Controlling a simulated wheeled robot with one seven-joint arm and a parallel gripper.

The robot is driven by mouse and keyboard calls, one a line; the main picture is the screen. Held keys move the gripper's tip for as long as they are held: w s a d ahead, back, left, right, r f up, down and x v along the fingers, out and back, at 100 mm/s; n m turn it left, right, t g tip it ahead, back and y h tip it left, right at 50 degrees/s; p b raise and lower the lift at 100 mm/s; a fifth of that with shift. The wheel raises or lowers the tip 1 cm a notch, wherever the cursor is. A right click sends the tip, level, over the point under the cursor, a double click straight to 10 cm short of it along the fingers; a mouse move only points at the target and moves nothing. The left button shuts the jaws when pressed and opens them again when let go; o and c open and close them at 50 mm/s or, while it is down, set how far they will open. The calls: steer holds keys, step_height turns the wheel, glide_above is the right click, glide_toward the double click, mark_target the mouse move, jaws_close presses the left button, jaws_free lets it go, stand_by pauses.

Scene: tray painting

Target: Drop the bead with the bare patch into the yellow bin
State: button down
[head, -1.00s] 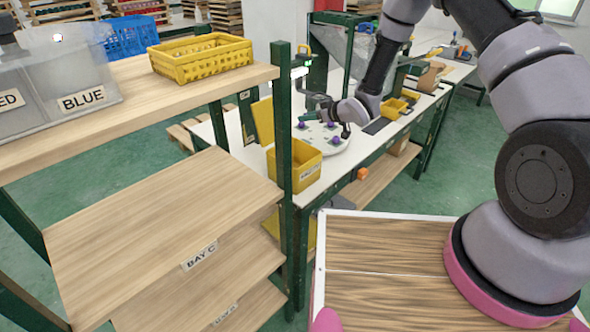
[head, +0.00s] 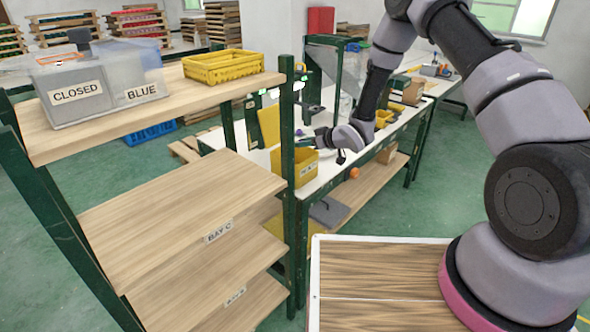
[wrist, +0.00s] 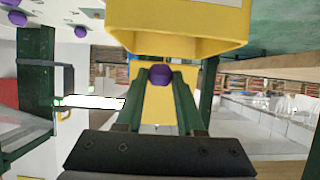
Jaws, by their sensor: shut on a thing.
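A purple bead (wrist: 160,76) is held between my gripper's fingertips (wrist: 160,84) in the wrist view. Its bare patch cannot be made out. In the head view my gripper (head: 314,139) is over the white bench, just above and beside the yellow bin (head: 307,172), which has a label on its front. I cannot tell whether the bead is over the opening. Other purple beads (wrist: 80,32) show at the upper left of the wrist view.
A yellow panel (head: 268,126) stands behind the bin. On the wooden shelf (head: 150,118) at left are a yellow basket (head: 223,66) and a clear box (head: 100,90) labelled CLOSED and BLUE. A dark green shelf post (head: 288,180) stands just left of the bin. Smaller yellow bins (head: 382,118) are further along the bench.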

steer(key=shift+f, duration=1.2)
steer(key=shift+c, duration=2.2)
jaws_free()
steer(key=v, duration=1)
steer(key=shift+s+d, duration=0.25)
steer(key=shift+r, duration=0.15)
